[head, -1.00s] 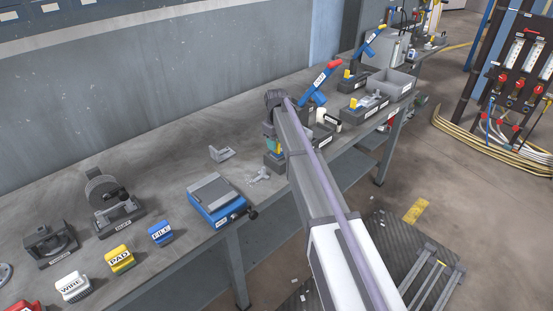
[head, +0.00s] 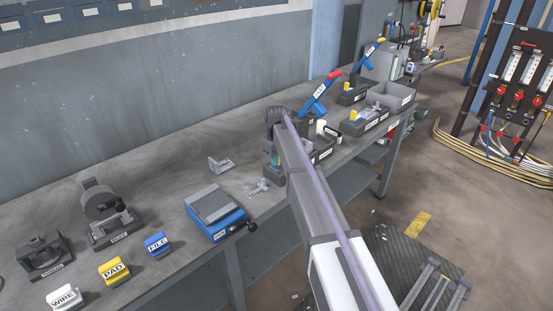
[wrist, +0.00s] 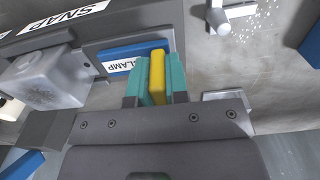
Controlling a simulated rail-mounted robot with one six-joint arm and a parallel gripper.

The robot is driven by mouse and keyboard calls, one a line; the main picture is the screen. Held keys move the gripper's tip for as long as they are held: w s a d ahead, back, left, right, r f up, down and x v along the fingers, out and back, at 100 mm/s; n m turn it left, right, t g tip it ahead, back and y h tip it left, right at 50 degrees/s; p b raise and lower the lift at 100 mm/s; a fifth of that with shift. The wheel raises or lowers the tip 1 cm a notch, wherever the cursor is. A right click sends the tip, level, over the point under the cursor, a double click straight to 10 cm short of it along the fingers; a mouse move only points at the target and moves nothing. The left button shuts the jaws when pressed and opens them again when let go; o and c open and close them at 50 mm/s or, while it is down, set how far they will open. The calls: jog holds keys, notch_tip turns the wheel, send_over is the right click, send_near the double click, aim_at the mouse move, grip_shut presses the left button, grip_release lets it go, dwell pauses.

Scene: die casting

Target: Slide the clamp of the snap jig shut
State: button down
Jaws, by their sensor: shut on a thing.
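The snap jig (wrist: 115,22) shows in the wrist view as a dark grey body with a white SNAP label. Its blue clamp (wrist: 135,52) carries a CLAMP label and has an upright yellow tab (wrist: 158,72). My gripper (wrist: 159,78) has teal fingers, shut on the yellow tab, one on each side. A pale grey block-shaped part (wrist: 50,85) sits at the left beside the jig body. In the head view my gripper (head: 273,158) is low at the bench's front edge, and my arm hides much of the jig.
A blue vice (head: 215,212) and a small grey bracket (head: 222,164) lie left of my gripper on the bench (head: 150,190). A blue lever with a red grip (head: 320,92) stands just behind my arm. A grey bin (head: 393,97) is farther right.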

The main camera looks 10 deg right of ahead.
jog(key=w+d, duration=0.1)
jog(key=d, duration=0.1)
jog(key=shift+w+d, duration=0.4)
jog(key=c, duration=1.1)
grip_release()
jog(key=shift+d, duration=0.15)
jog(key=shift+r, duration=0.1)
notch_tip(320, 180, up, 11)
jog(key=p, duration=1.1)
jog(key=s+a+m, duration=0.1)
jog(key=s+m, duration=0.1)
jog(key=s, duration=1.1)
jog(key=s+a+m, duration=0.1)
jog(key=s+m, duration=0.1)
jog(key=s, duration=1.1)
jog(key=s+a+m, duration=0.1)
jog(key=s+m, duration=0.1)
jog(key=s, duration=1.1)
jog(key=shift+a+f, duration=0.1)
jog(key=shift+f, duration=0.1)
